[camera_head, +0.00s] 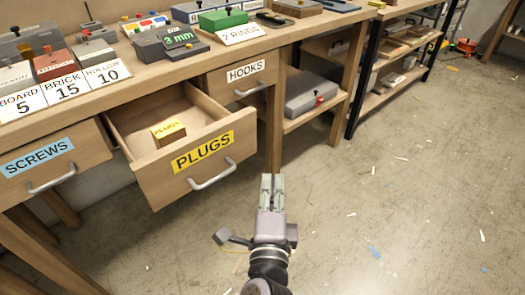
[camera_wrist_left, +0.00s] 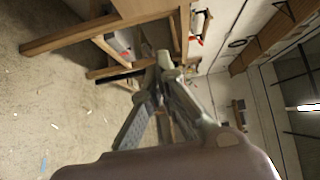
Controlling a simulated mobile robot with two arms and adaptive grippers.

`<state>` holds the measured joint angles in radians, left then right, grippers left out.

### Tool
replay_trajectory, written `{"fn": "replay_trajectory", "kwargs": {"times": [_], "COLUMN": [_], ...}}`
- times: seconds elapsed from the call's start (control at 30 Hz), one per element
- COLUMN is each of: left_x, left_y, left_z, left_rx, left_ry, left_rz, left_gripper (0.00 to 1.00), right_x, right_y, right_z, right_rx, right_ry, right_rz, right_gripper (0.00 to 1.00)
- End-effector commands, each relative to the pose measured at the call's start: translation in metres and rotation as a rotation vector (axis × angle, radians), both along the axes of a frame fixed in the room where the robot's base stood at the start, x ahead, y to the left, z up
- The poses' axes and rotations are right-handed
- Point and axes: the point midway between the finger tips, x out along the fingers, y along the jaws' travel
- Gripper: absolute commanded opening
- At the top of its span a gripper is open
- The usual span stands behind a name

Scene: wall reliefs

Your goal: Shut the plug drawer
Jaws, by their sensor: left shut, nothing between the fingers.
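The plug drawer (camera_head: 157,188) is a wooden drawer with a yellow PLUGS label and a grey bar handle (camera_head: 211,176). In the head view it stands pulled out from the bench, with a small box labelled PLUGS (camera_head: 168,132) inside. My left gripper (camera_head: 271,180) is shut and empty, to the right of the drawer front and apart from it, over the floor. Its fingers (camera_wrist_left: 157,68) also show in the left wrist view, pointing toward the bench's underside. The right gripper is not in view.
The screws drawer (camera_head: 60,140) to the left and the hooks drawer (camera_head: 225,82) to the right look closed. A bench leg (camera_head: 274,125) stands just beyond my left gripper. A shelf (camera_head: 318,112) holds a grey case. The floor at right is open, with scattered scraps.

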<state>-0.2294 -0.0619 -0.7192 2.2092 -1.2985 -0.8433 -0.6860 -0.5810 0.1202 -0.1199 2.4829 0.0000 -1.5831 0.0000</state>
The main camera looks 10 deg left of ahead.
Motion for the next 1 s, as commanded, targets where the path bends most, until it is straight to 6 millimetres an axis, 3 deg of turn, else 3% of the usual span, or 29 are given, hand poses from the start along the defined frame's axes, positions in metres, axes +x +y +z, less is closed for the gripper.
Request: {"fn": "replay_trajectory", "kwargs": {"times": [0.43,0.7,1.0], "left_x": [0.091,0.11,0.113], "left_y": [0.011,0.038,0.042], "left_z": [0.001,-0.001,-0.001], "left_rx": [-0.001,0.001,0.0], "left_ry": [-0.002,0.001,0.003], "left_rz": [-0.001,-0.002,-0.003], "left_gripper": [0.0,0.0,0.0], "right_x": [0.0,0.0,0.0], "right_y": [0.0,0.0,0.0], "right_z": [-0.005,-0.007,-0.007], "right_rx": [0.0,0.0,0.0], "right_ry": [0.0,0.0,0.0], "right_rz": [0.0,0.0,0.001], "right_gripper": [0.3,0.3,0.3]}}
